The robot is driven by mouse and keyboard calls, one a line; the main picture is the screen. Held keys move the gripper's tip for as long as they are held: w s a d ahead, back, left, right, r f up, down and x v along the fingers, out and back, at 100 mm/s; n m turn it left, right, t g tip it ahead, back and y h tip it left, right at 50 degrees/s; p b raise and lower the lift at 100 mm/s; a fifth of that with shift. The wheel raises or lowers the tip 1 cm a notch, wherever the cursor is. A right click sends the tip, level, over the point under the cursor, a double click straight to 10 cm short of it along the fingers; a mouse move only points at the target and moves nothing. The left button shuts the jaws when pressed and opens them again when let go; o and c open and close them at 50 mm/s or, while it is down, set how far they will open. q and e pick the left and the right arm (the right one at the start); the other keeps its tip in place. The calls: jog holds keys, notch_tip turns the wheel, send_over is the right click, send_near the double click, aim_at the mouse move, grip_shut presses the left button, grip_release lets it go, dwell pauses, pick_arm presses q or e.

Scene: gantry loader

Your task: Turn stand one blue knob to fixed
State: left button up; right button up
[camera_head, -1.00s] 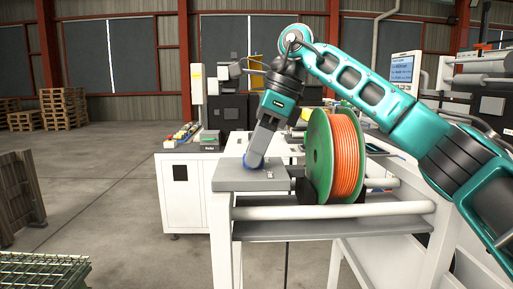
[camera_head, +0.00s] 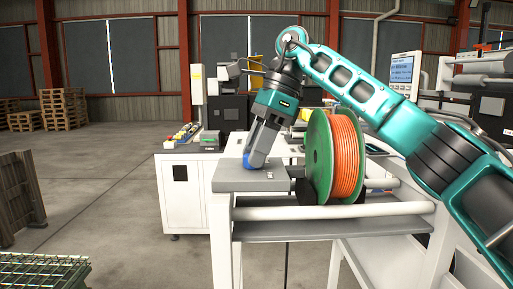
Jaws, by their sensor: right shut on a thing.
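The blue knob (camera_head: 249,161) sits on the grey top plate (camera_head: 228,180) of the white stand (camera_head: 223,235), at the plate's back middle. My right gripper (camera_head: 254,158) reaches down to it from above and is shut on it, its fingers hiding part of the knob. A small label or marking (camera_head: 268,177) lies on the plate just right of the knob; its text is too small to read. My left gripper is not in view.
A green-flanged spool of orange cable (camera_head: 333,157) stands on the stand right of the knob, close to my right arm. A white cabinet (camera_head: 187,192) stands behind at left. Open floor lies left.

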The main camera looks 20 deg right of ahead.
jog(key=o, duration=1.1)
jog(key=shift+c, duration=0.2)
jog(key=v, duration=0.7)
jog(key=shift+r, duration=0.3)
jog(key=shift+d, duration=0.1)
